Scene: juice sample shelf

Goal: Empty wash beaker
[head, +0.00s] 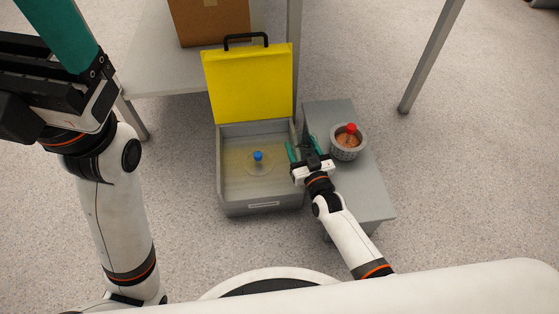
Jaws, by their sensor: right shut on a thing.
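A grey round beaker (345,153) stands on the small grey bench, with orange-brown content and a red-capped item (351,129) in it. My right gripper (304,147) is just left of it, between the beaker and the open case. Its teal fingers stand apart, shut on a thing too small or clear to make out. My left gripper (62,32) is large at the upper left. Only part of its teal fingers shows, and its opening is hidden.
An open grey case (232,207) with a raised yellow lid (248,84) stands on the floor. A clear item with a blue cap (258,156) is inside. The grey bench (367,204) is bare at the front. A cardboard box (209,20) rests on a table behind.

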